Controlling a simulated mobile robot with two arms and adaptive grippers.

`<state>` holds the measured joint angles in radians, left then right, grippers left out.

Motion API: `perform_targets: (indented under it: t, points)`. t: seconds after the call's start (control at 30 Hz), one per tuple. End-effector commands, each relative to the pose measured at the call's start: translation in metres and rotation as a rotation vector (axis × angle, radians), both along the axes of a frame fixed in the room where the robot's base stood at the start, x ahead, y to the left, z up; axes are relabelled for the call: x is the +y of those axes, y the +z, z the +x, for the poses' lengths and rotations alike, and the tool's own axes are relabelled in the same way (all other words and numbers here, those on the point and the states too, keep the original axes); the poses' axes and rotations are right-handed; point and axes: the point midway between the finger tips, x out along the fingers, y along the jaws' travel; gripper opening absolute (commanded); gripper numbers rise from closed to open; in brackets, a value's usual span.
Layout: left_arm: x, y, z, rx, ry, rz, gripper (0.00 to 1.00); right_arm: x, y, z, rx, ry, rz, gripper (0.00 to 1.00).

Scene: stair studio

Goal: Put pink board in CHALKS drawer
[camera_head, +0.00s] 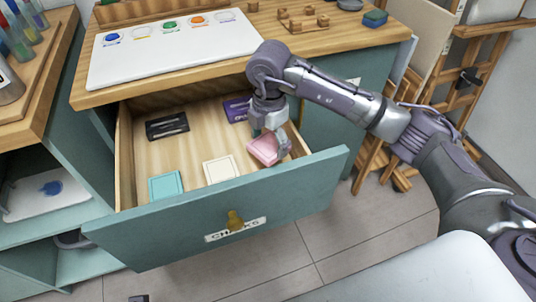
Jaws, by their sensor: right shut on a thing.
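The pink board (263,151) is at the right side of the open CHALKS drawer (215,214). My right gripper (271,140) is shut on the pink board, inside the drawer's outline. The board looks slightly tilted, and I cannot tell whether it touches the drawer floor. The drawer front carries a CHALKS label (236,229) and a brass-coloured pull. My left gripper is not in view; a small dark part at the bottom edge is unclear.
The drawer also holds a teal board (165,186), a cream board (220,170), a black case (167,126) and a purple box (237,109). Above it, the wooden counter (330,46) bears a white paint board (170,55). Wooden easels (448,80) stand at the right.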

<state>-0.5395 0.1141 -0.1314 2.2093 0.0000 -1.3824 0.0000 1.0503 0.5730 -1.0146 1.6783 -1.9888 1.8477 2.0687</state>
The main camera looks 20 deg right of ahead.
Motion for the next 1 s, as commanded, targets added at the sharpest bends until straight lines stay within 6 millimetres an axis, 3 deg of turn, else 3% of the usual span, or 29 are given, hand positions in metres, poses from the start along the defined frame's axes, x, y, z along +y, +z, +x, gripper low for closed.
perform_targets:
  t: [0.37, 0.83, 0.87, 0.93, 1.0]
  points:
    - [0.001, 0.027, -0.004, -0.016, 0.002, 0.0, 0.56, 0.0, -0.046, 0.0, 0.0, 0.0, -0.001, 0.5]
    - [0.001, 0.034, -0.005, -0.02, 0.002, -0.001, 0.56, 0.0, -0.051, 0.0, 0.0, 0.001, -0.001, 0.5]
    - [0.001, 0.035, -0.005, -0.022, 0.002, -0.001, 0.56, 0.0, -0.051, 0.0, 0.0, 0.001, -0.001, 0.86]
    - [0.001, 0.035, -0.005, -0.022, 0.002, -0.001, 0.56, 0.0, -0.051, 0.0, 0.0, 0.001, -0.001, 0.97]
    - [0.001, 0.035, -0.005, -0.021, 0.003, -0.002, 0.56, 0.0, -0.051, 0.0, 0.0, 0.001, -0.001, 1.0]
